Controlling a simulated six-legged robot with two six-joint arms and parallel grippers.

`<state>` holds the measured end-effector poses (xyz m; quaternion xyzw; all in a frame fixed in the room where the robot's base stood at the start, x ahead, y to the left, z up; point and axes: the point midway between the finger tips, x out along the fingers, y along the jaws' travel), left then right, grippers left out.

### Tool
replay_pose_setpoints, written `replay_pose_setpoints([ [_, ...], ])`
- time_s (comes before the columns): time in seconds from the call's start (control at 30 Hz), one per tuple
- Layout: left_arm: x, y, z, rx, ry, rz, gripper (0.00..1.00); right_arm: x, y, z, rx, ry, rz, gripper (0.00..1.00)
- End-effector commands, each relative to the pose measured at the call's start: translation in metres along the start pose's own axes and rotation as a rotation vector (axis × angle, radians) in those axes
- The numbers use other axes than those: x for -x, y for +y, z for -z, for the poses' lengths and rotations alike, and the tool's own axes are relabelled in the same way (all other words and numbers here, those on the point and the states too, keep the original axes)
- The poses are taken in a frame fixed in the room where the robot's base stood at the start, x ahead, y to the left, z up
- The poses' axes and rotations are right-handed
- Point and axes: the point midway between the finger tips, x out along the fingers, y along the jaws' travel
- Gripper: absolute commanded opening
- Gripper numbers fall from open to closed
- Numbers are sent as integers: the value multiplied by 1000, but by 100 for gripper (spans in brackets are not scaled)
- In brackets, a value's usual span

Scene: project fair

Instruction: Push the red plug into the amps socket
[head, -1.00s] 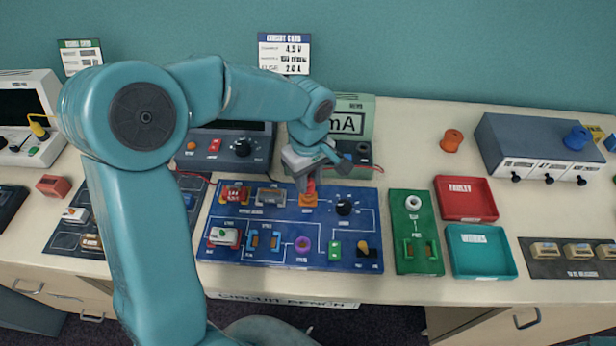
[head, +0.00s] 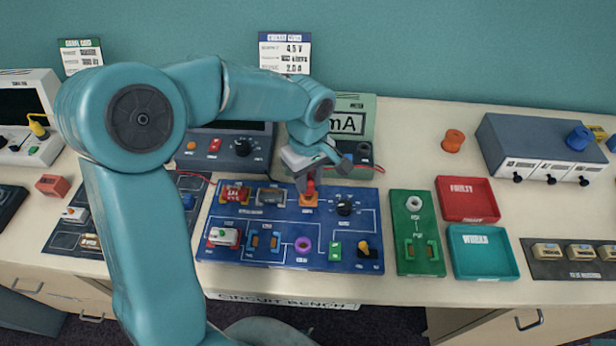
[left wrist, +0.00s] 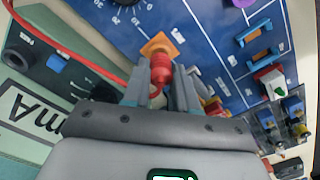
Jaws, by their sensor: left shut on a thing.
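My left gripper (head: 305,184) is shut on the red plug (head: 311,187) above the upper middle of the blue circuit board (head: 285,262). Below the plug is the orange socket (head: 308,201); its label is too small to read. In the left wrist view the red plug (left wrist: 161,70) sits between the fingers (left wrist: 156,95). Its front end meets or overlaps the orange socket (left wrist: 157,44); I cannot tell how deep it sits. A red lead (left wrist: 85,68) runs towards the plug. My right gripper is not in view.
A black dial (head: 345,206) is right of the socket, and a red part (head: 235,193) lies left. The mA meter (head: 352,118) stands behind. A green board (head: 415,262), red tray (head: 467,213) and teal tray (head: 482,269) are to the right. A purple ring (head: 303,244) is nearer me.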

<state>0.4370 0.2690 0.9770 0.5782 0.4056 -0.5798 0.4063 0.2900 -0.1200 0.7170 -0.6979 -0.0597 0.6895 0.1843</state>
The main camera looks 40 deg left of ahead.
Motion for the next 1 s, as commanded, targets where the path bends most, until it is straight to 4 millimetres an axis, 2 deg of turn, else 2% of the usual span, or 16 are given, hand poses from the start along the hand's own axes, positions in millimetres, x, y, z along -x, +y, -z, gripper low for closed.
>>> replay_pose_setpoints([
  [1.0, -7, 0, 0, 0, 0, 0, 0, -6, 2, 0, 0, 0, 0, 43],
])
